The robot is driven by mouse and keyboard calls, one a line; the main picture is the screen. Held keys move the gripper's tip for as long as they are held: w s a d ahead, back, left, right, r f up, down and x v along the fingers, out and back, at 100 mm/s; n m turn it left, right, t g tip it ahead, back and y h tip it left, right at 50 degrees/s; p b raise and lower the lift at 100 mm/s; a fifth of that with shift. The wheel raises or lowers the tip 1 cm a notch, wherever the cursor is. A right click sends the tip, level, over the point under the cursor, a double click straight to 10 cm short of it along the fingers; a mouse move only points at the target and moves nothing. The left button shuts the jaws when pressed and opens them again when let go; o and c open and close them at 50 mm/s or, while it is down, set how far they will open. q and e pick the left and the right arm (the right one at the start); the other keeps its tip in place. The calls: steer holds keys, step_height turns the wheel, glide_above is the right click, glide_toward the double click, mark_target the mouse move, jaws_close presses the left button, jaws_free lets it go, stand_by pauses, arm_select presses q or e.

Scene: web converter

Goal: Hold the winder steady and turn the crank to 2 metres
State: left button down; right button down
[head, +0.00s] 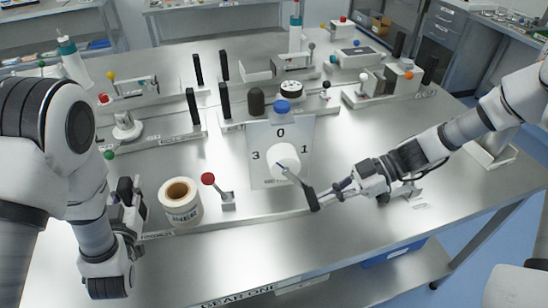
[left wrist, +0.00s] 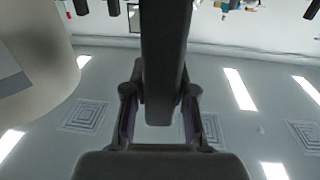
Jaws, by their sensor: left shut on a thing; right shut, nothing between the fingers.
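The winder's pale dial board (head: 262,135) stands upright near the middle of the bench, with 0, 1 and 3 readable. A white hub (head: 286,157) sits on its face. The crank (head: 311,198) runs from the hub down to the right and ends in a dark grip. My right gripper (head: 338,189) is shut and empty, its tips close beside the dark grip; I cannot tell whether they touch. My left gripper (head: 136,193) is low at the left, left of the label roll. In the left wrist view it is shut on a dark bar (left wrist: 163,60).
The label roll (head: 180,205) and a red-knobbed lever (head: 213,187) stand between my left gripper and the board. Dark posts (head: 192,106) and small fixtures (head: 381,80) fill the back. The bench front right of the board is mostly clear.

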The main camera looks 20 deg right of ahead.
arm_select(q)
steer(key=shift+f, duration=0.35)
arm_select(e)
steer(key=shift+a+f, duration=0.8)
steer(key=shift+f, duration=0.25)
steer(key=shift+w, duration=0.1)
